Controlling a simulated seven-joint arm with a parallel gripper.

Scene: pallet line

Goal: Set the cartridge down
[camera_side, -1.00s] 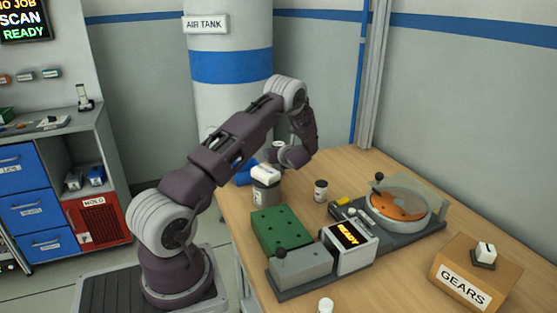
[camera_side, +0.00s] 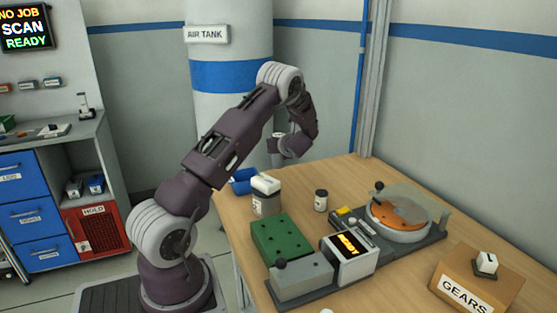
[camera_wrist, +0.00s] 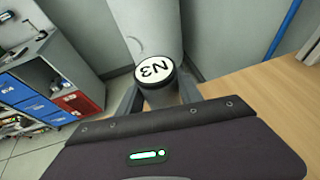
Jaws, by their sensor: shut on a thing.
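The cartridge (camera_wrist: 155,78) is a dark cylinder with a white top marked "N3", in the wrist view. My gripper (camera_wrist: 158,92) is shut on it, one grey finger on each side. In the side view my gripper (camera_side: 280,144) is at the far left end of the wooden table, raised above the tabletop (camera_side: 395,272). Only a small pale part of the cartridge seems to show there; its underside is hidden.
Below my gripper stand a blue item (camera_side: 243,181) and a grey canister with a white top (camera_side: 266,205).

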